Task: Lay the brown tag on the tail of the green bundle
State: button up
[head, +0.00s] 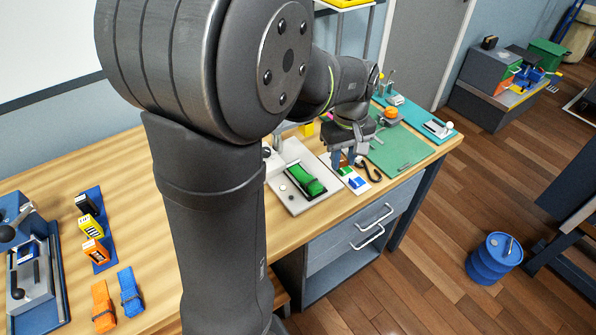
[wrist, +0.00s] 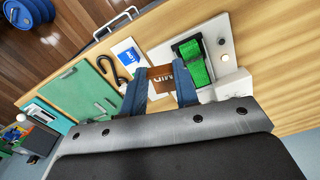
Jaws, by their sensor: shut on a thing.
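The brown tag (wrist: 160,77) with white lettering is between the two blue fingers of my gripper (wrist: 158,88), which is shut on it. The green bundle (head: 308,184) is a folded green strap with a dark band, lying on a pale grey plate (head: 293,203). In the wrist view the green bundle (wrist: 193,62) is just right of the brown tag, apart from the right finger's tip. I cannot tell which end is its tail.
A white card (head: 362,188) with a blue tag (head: 357,183) lies right of the plate. A black hook (head: 372,171) and green mat (head: 398,153) lie beyond. The bench's front edge is close.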

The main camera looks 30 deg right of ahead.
jog(key=n, duration=0.1)
jog(key=a+n, duration=0.1)
jog(key=shift+w+a+f+n, duration=0.1)
jog(key=shift+w+a+n, duration=0.05)
jog(key=shift+a+n, duration=0.15)
send_over(302, 176)
notch_tip(302, 176, down, 7)
jog(key=shift+r, duration=0.15)
jog(key=shift+f, duration=1.95)
jog(key=shift+f, duration=0.1)
jog(key=o, duration=0.9)
notch_tip(302, 176, up, 12)
jog(key=shift+r, duration=0.15)
